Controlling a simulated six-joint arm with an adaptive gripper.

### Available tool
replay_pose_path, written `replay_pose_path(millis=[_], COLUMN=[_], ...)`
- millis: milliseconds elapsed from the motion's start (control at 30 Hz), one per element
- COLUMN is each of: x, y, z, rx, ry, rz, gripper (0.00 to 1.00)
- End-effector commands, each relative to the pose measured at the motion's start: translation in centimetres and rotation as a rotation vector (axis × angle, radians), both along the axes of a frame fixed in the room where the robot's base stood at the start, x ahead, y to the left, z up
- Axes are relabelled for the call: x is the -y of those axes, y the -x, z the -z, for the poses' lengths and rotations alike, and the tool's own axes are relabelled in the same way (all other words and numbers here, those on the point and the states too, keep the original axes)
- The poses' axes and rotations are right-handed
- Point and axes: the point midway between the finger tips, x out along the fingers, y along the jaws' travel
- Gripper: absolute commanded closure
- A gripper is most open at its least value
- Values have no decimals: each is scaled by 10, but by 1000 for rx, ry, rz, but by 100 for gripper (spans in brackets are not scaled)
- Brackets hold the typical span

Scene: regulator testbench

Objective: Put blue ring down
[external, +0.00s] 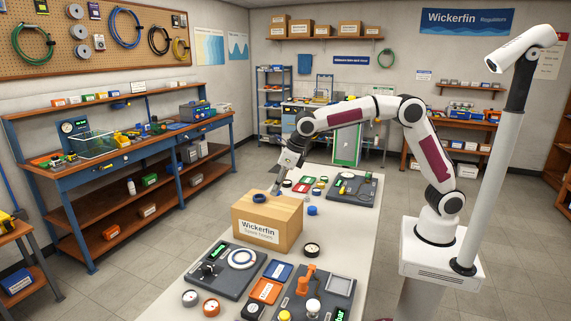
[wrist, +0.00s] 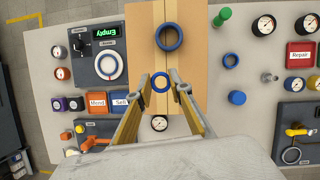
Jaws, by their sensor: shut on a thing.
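My gripper (wrist: 161,78) is over the cardboard box (wrist: 140,30), with a small blue ring (wrist: 160,90) between its fingertips in the wrist view. It is shut on this ring. A larger, darker blue ring (wrist: 169,37) lies flat on the box top, ahead of the fingertips; it also shows in the external view (external: 259,197). In the external view my gripper (external: 277,188) is at the far right side of the box; the held ring cannot be made out there. The height of the held ring above the box is hard to tell.
The box stands on a long pale bench (external: 345,222). A panel with a white dial (wrist: 110,66) and "Empty" display is left of it in the wrist view. A blue cap (wrist: 237,97), a green cylinder (wrist: 222,17) and gauges (wrist: 263,25) stand right. Bare bench shows between them.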

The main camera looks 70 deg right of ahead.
Motion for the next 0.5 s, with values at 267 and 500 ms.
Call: replay_pose_path(millis=[267, 500], x=[0, 1], y=[0, 0], z=[16, 40], rx=[-2, -2], ry=[1, 1], rz=[1, 1], gripper=[89, 89])
